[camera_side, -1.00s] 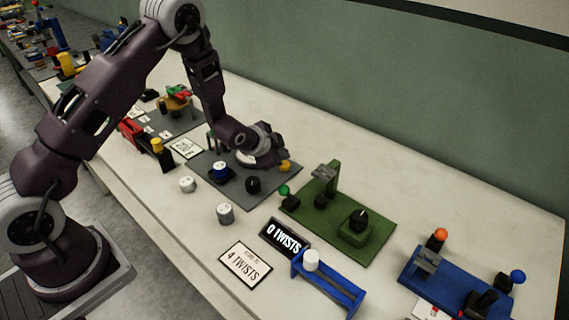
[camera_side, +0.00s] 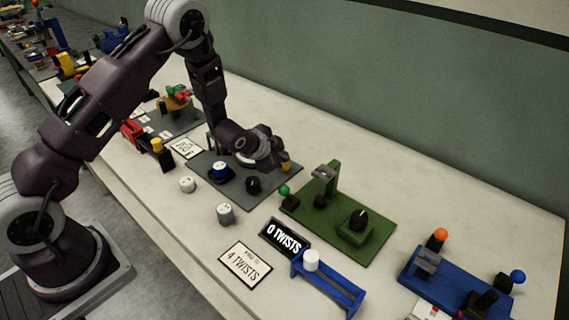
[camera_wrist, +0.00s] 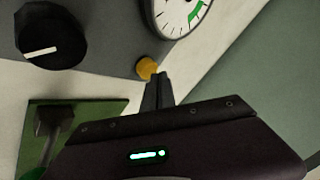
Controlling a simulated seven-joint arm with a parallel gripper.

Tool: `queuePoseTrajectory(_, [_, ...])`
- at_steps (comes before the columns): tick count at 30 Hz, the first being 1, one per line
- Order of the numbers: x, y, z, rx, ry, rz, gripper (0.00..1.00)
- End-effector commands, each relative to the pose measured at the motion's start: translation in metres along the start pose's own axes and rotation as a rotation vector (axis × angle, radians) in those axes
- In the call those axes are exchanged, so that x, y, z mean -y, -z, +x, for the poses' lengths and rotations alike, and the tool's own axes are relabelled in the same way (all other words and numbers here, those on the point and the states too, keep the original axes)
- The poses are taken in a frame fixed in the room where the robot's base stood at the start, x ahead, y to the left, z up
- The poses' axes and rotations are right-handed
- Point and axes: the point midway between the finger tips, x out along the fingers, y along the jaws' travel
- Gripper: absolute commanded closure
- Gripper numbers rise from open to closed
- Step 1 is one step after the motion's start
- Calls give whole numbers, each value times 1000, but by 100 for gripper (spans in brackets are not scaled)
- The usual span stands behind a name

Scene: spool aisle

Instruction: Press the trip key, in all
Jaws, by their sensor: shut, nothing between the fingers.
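A small yellow knob-like key (camera_side: 286,167) sits at the right edge of the grey board (camera_side: 222,190) in the side view; no label marks it as the trip key. In the wrist view the yellow key (camera_wrist: 146,68) lies just beyond my fingertips. My gripper (camera_wrist: 158,78) is shut and empty, with its tips right beside the key; I cannot tell whether they touch it. In the side view my gripper (camera_side: 276,163) is low over the board's far right side and partly hides that area.
A black dial knob (camera_wrist: 50,36) and a round gauge with a green band (camera_wrist: 178,14) are near the key. A green board (camera_side: 345,240) with a post stands to the right. A sign reads 0 TWISTS (camera_side: 284,239).

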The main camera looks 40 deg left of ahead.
Motion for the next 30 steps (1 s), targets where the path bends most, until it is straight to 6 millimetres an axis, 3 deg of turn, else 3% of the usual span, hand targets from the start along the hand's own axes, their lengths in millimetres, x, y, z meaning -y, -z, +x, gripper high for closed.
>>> queuePoseTrajectory(30, [-5,-5,7,1,0,0,100])
